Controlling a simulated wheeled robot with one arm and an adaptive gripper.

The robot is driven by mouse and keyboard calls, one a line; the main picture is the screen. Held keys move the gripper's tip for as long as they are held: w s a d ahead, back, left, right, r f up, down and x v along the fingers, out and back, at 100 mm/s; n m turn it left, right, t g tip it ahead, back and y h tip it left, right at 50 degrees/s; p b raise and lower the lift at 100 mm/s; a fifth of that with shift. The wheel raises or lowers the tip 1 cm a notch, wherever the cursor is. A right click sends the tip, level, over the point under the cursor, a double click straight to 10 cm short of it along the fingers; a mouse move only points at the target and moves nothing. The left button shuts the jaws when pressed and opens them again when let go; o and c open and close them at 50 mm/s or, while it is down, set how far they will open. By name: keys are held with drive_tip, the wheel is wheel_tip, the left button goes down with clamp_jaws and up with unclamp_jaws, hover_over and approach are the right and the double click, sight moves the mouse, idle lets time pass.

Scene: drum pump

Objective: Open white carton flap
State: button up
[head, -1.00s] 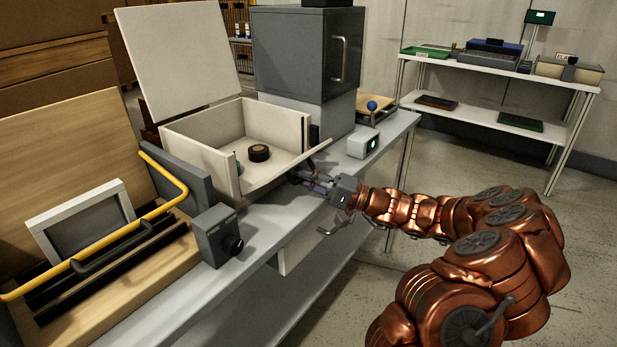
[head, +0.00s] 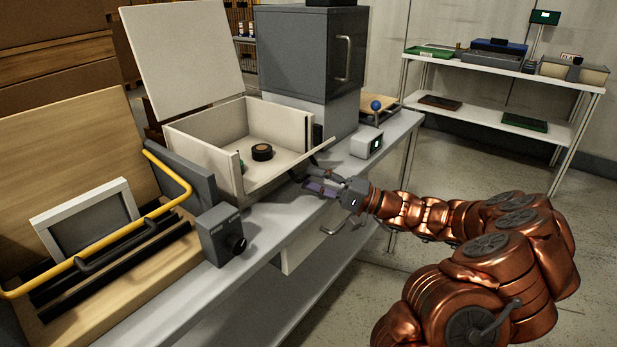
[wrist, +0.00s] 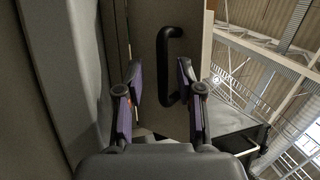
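The white carton (head: 205,148) stands on the grey bench with its large lid (head: 185,55) raised at the back. Its front flap (head: 285,168) leans outward at the side facing my gripper. A dark round puck (head: 262,152) lies inside, with a small green item near the left wall. My gripper (head: 314,182) is just in front of the flap, fingers apart and empty. In the wrist view the two purple-padded fingers (wrist: 160,82) are spread, with a black handle (wrist: 166,65) on a pale panel (wrist: 192,50) beyond them. I cannot tell whether the fingers touch the panel.
A grey cabinet (head: 305,55) stands behind. A grey control box with a knob (head: 220,235) and a yellow bar (head: 170,175) are at left. A drawer handle (head: 333,228) projects below the bench edge.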

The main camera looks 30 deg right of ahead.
drive_tip(key=v, duration=1)
drive_tip(key=shift+f, duration=0.1)
drive_tip(key=shift+c, duration=0.4)
